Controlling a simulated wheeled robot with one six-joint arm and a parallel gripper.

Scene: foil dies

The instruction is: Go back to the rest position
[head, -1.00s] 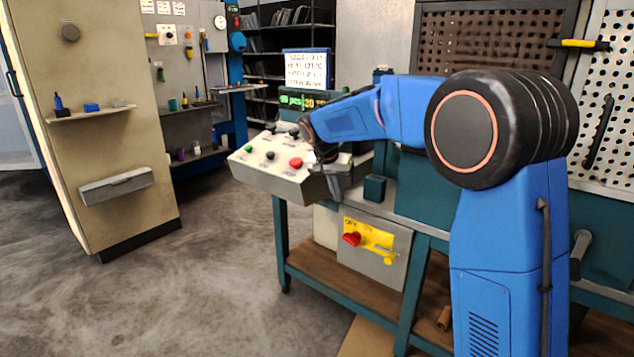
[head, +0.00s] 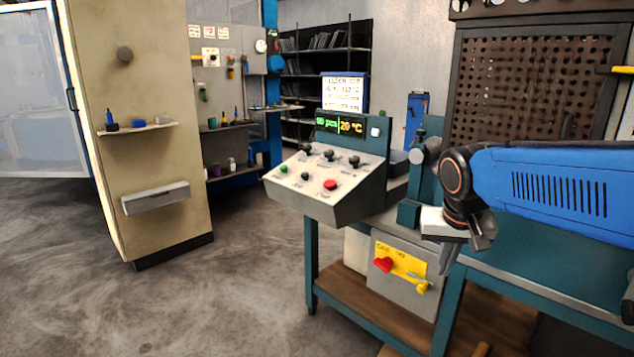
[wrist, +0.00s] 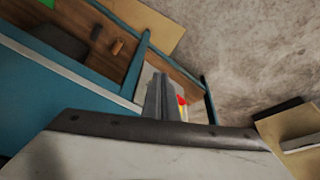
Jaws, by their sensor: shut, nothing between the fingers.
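My gripper (head: 480,243) hangs at the end of my blue arm at the right of the head view, in front of the teal bench. Its fingers are together with nothing held. In the wrist view the closed fingers (wrist: 162,98) point out over the bench edge and floor. The control console (head: 325,185) with its red button (head: 330,184), green button and black knobs stands to the left of my gripper, clear of it.
Below the console is a grey box with a yellow plate (head: 401,259), red knob and yellow handle. The teal bench (head: 545,272) runs to the right. A beige cabinet (head: 140,90) with small shelves stands at left. The concrete floor (head: 235,295) between is free.

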